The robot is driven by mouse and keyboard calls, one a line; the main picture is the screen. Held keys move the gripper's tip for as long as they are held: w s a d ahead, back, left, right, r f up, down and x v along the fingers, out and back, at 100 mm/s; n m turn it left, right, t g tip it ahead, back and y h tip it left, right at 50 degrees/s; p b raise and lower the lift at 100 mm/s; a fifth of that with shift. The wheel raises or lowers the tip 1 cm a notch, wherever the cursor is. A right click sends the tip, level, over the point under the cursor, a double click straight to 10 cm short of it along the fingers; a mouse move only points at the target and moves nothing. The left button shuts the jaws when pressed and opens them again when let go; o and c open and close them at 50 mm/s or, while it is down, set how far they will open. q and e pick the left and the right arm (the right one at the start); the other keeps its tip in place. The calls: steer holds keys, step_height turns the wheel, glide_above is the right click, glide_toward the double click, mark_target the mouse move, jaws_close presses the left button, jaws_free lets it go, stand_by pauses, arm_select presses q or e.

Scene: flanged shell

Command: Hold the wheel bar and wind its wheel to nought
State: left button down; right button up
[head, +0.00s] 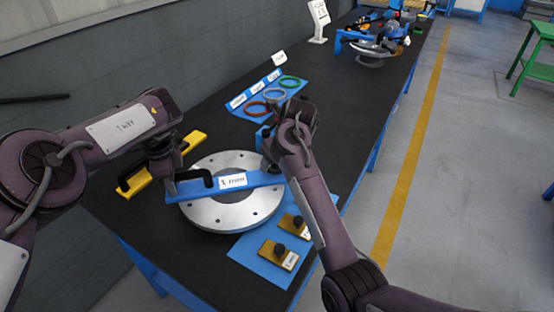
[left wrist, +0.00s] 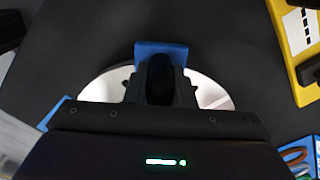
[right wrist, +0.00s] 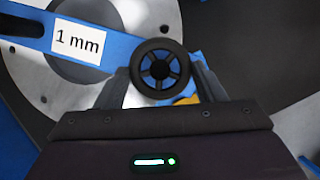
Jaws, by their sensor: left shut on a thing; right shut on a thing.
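The blue wheel bar (head: 214,188) lies across the round silver flange (head: 231,216) and carries a white label; in the right wrist view the label (right wrist: 78,41) reads "1 mm". My left gripper (head: 172,184) is shut on the bar's left end, by its black handle; that handle shows between the fingers in the left wrist view (left wrist: 160,82). My right gripper (head: 272,165) is at the bar's other end. In the right wrist view its fingers are shut on the small black spoked wheel (right wrist: 160,70). The wheel's reading is not visible.
A yellow bar with black handles (head: 194,139) lies behind the flange. A blue mat with coloured rings (head: 289,82) is further back. Two brass blocks with black knobs (head: 279,256) sit on a blue mat in front. Other equipment (head: 375,45) stands at the table's far end.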

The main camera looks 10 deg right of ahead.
steer(key=n+y, duration=0.1)
steer(key=n, duration=0.3)
steer(key=shift+w+d+n+g+y, duration=0.15)
steer(key=shift+d+n+g+y, duration=0.05)
steer(key=shift+n+g+y, duration=0.2)
steer(key=shift+w+d+n+g+y, duration=0.1)
steer(key=shift+n+g+y, duration=0.4)
steer(key=shift+n, duration=1.3)
steer(key=o, duration=1)
steer(key=v, duration=0.7)
steer(key=shift+r, duration=0.3)
